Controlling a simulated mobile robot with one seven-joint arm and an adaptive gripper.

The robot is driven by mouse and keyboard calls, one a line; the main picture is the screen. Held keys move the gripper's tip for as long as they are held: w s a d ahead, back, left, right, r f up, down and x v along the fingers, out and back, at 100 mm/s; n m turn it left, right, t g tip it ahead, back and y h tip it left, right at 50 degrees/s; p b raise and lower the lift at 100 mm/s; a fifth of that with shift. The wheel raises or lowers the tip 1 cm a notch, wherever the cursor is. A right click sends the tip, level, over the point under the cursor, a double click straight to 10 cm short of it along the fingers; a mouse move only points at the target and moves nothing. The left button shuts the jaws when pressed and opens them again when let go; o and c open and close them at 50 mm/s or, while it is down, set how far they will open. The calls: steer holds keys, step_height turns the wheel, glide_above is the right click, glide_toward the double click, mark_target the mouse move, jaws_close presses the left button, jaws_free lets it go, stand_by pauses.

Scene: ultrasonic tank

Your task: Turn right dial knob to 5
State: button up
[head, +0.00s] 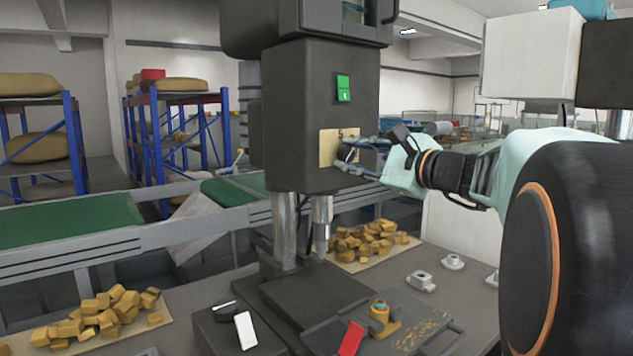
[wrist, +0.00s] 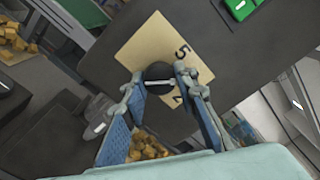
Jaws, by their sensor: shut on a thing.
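A tan dial plate (head: 327,150) is fixed on the front of the dark machine head. In the wrist view the plate (wrist: 135,45) looks tilted, with a 5 near its upper right and a second digit, partly hidden, lower down. A round black dial knob (wrist: 157,74) sits at its lower middle. My gripper (wrist: 160,84) is shut on the knob, one finger on each side. In the head view my gripper (head: 346,153) reaches in from the right and hides the knob. I cannot tell which mark the knob points at.
A green switch (head: 343,88) is on the machine face above the plate. Below are the metal columns (head: 285,232), a work table with wooden blocks (head: 372,240), a red and a white block, and metal parts. A green conveyor (head: 70,225) runs behind at left.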

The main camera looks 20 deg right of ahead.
steer(key=n+b, duration=0.1)
steer(key=b, duration=0.1)
steer(key=n+b, duration=0.2)
steer(key=b, duration=0.1)
steer(key=n+b, duration=0.2)
steer(key=shift+f, duration=0.3)
steer(key=n+b, duration=0.2)
steer(key=shift+r+n+b, duration=0.2)
steer(key=shift+n+b, duration=0.1)
steer(key=shift+b, duration=0.1)
steer(key=shift+r+n, duration=0.15)
steer(key=shift+n, duration=0.15)
steer(key=o, duration=1.2)
steer(key=shift+c, duration=0.2)
steer(key=shift+s, duration=0.1)
steer(key=v, duration=0.7)
steer(key=shift+s, duration=0.15)
steer(key=shift+s+d, duration=0.1)
steer(key=shift+d, duration=0.05)
